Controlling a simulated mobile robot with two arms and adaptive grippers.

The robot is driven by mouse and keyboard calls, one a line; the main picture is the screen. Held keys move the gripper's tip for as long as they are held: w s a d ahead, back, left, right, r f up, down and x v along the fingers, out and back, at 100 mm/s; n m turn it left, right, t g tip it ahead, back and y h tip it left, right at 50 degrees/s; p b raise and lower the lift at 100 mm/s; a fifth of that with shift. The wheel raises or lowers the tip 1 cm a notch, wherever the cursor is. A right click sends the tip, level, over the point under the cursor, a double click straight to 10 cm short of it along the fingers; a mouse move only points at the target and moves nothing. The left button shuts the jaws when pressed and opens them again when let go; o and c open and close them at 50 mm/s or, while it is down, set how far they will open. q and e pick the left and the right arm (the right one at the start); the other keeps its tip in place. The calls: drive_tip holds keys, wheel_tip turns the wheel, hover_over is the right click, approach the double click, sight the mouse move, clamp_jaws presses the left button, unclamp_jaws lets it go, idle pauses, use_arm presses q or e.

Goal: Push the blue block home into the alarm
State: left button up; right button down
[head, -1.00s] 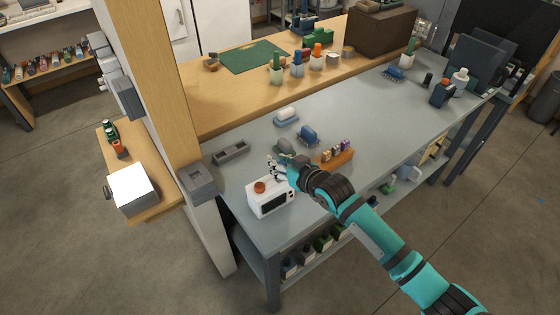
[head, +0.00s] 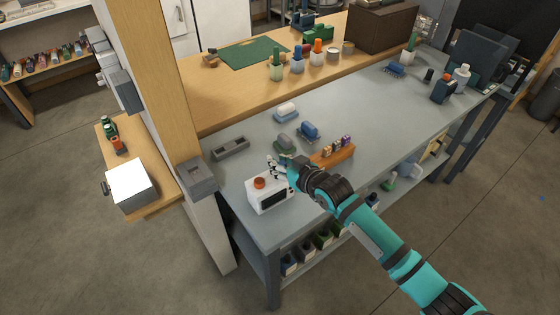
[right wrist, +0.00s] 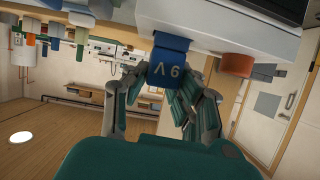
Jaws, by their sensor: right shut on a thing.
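The alarm (head: 268,196) is a white box with a dark front window and an orange knob on top, standing at the near left end of the grey bench. It also fills the top of the right wrist view (right wrist: 215,22). The blue block (right wrist: 168,70), marked 9V, sits between the fingers of my right gripper (right wrist: 165,92), which is shut on it. The block's far end meets the white case; how deep it sits inside is hidden. In the head view my right gripper (head: 277,168) is just behind the alarm. My left gripper is not in view.
The bench middle is clear.

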drive_tip(key=shift+f+b, duration=0.35)
drive_tip(key=shift+f, duration=0.2)
drive_tip(key=c, duration=1)
unclamp_jaws()
drive_tip(key=p+v, duration=0.2)
drive_tip(key=shift+s+d+r+p, duration=0.1)
drive_tip(key=shift+r+p, duration=0.1)
drive_tip(key=shift+p, duration=0.15)
drive_tip(key=p+v, duration=0.4)
drive_tip(key=v, duration=0.1)
drive_tip(key=shift+s+d+p, duration=0.2)
drive_tip(key=shift+s+p, duration=0.1)
drive_tip(key=shift+s, duration=0.05)
